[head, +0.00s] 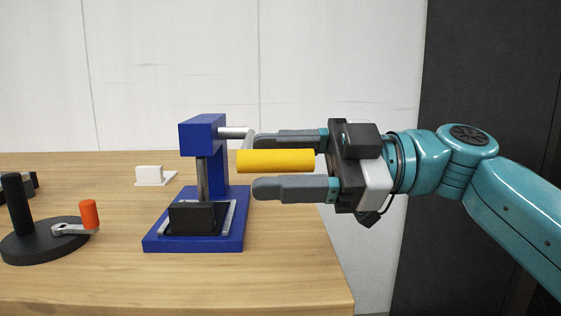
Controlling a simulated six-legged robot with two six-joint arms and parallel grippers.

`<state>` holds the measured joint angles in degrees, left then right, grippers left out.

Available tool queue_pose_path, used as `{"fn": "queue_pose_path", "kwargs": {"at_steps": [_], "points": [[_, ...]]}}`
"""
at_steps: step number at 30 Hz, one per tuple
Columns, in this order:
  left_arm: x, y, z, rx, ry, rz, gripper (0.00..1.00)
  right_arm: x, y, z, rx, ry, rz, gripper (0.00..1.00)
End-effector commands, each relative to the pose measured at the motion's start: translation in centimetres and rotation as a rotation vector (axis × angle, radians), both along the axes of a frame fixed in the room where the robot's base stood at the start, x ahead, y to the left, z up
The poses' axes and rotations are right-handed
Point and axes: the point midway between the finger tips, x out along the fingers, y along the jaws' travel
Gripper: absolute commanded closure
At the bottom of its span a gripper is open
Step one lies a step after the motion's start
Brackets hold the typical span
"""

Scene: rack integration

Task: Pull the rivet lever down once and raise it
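The blue rivet press (206,136) stands on the wooden table, with a silver ram and a dark block (192,217) on its base. A silver lever arm (233,132) leaves the head to the right and bears a yellow lever handle (275,161), which lies level, a little below the head's top. My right gripper (262,164) reaches in from the right with one finger above and one below the handle. The fingers are apart, and a thin gap shows between handle and lower finger. Contact with the upper finger cannot be told. My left gripper is not in view.
A black round base with a post and an orange-knobbed crank (89,214) stands at the left. A small white bracket (150,176) lies at the back. The table's (285,270) right edge is below my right gripper; a pale wall is behind.

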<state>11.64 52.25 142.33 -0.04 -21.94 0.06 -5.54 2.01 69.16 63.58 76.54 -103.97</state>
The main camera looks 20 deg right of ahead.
Motion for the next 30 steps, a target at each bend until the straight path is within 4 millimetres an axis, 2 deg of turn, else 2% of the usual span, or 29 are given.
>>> {"fn": "queue_pose_path", "kwargs": {"at_steps": [8, 11, 14, 24, 30], "points": [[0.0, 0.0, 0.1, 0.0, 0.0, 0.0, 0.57, 0.0, -0.1, 0.2, 0.002, -0.004, -0.001, 0.47], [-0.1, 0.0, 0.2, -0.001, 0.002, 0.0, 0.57, -0.1, -0.7, 0.3, 0.003, -0.004, -0.004, 0.47], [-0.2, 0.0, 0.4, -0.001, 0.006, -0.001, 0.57, -0.6, -2.3, 0.3, 0.002, -0.004, -0.008, 0.47], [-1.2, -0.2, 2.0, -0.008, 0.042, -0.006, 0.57, -3.0, -10.9, 0.4, 0.0, 0.0, -0.009, 0.47], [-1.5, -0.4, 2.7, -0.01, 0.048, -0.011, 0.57, -4.0, -14.4, 0.3, 0.001, 0.001, -0.004, 0.47]]}}
